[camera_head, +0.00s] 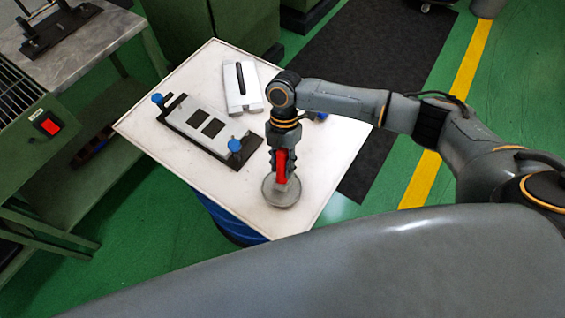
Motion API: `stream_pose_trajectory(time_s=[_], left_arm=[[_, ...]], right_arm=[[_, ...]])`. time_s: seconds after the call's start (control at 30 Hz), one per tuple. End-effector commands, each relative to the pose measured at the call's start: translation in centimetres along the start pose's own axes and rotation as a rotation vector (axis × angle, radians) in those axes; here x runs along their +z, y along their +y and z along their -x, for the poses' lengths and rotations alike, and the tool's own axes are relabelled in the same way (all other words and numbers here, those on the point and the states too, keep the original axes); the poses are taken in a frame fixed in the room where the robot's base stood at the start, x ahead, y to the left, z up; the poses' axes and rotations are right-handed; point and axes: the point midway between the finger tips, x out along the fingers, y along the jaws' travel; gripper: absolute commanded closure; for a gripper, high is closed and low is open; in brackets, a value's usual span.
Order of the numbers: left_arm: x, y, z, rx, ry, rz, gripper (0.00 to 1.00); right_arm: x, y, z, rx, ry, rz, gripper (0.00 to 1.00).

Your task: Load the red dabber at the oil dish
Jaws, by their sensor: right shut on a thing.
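The red dabber (283,167) is upright in my right gripper (281,160), which is shut on it. Its lower end is at the round grey oil dish (284,199) near the table's front edge. Whether the tip touches the inside of the dish is hard to tell at this size. The gripper points straight down above the dish and hides part of the dabber. My left gripper is not in view.
A green bench (50,140) stands at the left. Clear tabletop lies right of the dish.

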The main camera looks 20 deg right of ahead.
Motion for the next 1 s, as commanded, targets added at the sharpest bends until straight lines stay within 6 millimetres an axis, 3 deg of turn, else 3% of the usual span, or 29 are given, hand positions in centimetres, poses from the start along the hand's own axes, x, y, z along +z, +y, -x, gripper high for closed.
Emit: stream_pose_trajectory(time_s=[1.0], left_arm=[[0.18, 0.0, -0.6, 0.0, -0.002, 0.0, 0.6]], right_arm=[[0.26, 0.19, -0.89, 0.0, 0.0, 0.0, 1.0]])
